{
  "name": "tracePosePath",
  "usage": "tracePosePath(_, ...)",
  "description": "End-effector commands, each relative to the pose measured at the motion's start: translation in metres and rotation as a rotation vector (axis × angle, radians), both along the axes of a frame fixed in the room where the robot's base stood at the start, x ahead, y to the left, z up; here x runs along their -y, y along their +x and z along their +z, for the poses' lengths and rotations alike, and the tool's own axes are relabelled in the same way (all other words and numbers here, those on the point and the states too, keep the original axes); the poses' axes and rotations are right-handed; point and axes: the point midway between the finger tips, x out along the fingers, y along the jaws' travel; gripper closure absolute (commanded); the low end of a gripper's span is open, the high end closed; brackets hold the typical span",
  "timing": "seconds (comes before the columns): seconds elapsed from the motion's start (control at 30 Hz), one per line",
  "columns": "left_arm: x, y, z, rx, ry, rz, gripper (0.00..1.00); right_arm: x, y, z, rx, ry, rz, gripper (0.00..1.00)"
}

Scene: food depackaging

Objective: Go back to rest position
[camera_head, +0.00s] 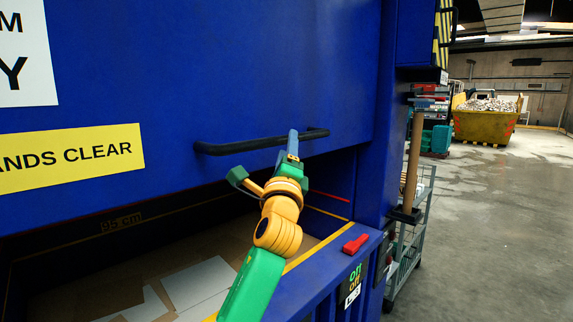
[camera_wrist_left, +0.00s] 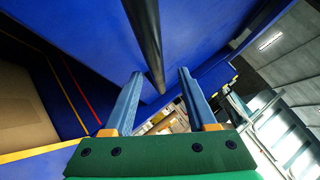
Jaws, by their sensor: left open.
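My left gripper (camera_head: 292,143) is at the black bar handle (camera_head: 240,146) on the blue door of a large machine. In the left wrist view my left gripper (camera_wrist_left: 160,74) is open, with its two blue-grey fingers apart and nothing clamped. The black handle (camera_wrist_left: 146,35) runs through the gap between the fingertips in that picture. I cannot tell whether the bar lies between the fingers or just beyond their tips. My left arm reaches up from the bottom of the head view, across the machine's opening. My right gripper is in neither view.
The raised blue door (camera_head: 250,70) is above an opening with flattened cardboard inside. A red lever (camera_head: 355,243) sits on the blue front ledge. A metal trolley (camera_head: 410,245) stands to the right. Open concrete floor (camera_head: 490,230) lies beyond, with a yellow skip (camera_head: 483,127) at the back.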

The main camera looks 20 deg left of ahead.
Motion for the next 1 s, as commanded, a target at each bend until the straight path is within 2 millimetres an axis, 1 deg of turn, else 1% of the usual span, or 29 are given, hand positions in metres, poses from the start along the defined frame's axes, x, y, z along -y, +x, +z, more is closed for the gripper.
tracePosePath(0.03, 0.002, -0.006, -0.006, 0.004, -0.001, 0.000, 0.43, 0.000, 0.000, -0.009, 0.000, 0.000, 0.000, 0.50)
tracePosePath(0.1, 0.004, -0.013, -0.008, 0.004, 0.000, 0.001, 0.43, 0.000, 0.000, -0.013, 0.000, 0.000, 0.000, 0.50)
tracePosePath(0.23, 0.006, -0.019, -0.009, 0.002, -0.001, 0.000, 0.43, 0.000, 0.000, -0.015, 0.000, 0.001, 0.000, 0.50)
tracePosePath(0.63, 0.006, -0.020, -0.008, 0.001, -0.001, 0.000, 0.43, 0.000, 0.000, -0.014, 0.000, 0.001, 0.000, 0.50)
tracePosePath(0.67, 0.006, -0.020, -0.009, 0.000, -0.002, 0.000, 0.43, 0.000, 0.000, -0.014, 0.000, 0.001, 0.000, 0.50)
tracePosePath(0.7, 0.006, -0.019, -0.014, -0.008, -0.016, -0.006, 0.43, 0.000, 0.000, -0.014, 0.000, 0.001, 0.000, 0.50)
tracePosePath(0.73, 0.006, -0.018, -0.024, -0.023, -0.038, -0.015, 0.43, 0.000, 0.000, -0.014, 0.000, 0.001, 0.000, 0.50)
tracePosePath(0.77, 0.006, -0.016, -0.038, -0.043, -0.072, -0.027, 0.43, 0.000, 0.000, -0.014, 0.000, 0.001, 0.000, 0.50)
tracePosePath(0.83, 0.005, -0.013, -0.092, -0.123, -0.211, -0.071, 0.43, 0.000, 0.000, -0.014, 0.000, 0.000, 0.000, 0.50)
tracePosePath(0.87, 0.006, -0.014, -0.122, -0.168, -0.293, -0.091, 0.43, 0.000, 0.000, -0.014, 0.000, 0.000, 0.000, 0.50)
tracePosePath(0.9, 0.006, -0.018, -0.165, -0.231, -0.415, -0.112, 0.43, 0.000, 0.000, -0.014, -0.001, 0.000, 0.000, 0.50)
tracePosePath(0.93, 0.006, -0.024, -0.196, -0.278, -0.511, -0.123, 0.43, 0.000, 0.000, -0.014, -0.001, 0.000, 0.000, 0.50)
tracePosePath(0.97, 0.007, -0.032, -0.228, -0.326, -0.607, -0.126, 0.43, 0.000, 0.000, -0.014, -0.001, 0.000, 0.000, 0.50)
tracePosePath(1.0, 0.008, -0.046, -0.269, -0.389, -0.736, -0.121, 0.43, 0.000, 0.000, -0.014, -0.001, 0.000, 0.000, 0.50)
